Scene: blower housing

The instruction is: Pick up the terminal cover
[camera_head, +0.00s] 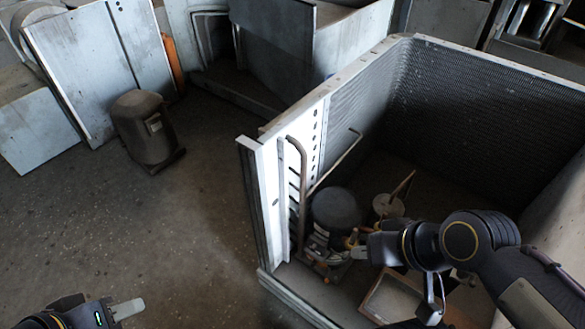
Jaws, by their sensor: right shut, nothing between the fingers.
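My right gripper (354,246) reaches in from the right, low inside the open metal housing (415,46). It is shut and empty, with its tips beside the dark, round-topped compressor (335,210). I cannot make out the terminal cover for certain; small parts on the compressor's side are partly hidden by the gripper. Whether the tips touch any of them I cannot tell. My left gripper (135,308) is at the bottom left over the bare floor, away from the housing. Its pale finger shows, but its opening cannot be told.
Bent pipes (301,190) rise along the housing's left wall beside the compressor. A smaller canister (387,206) and a framed tray (365,305) are inside too. A dark compressor (143,128) stands on the floor at left, near leaning panels (85,60). The floor between is clear.

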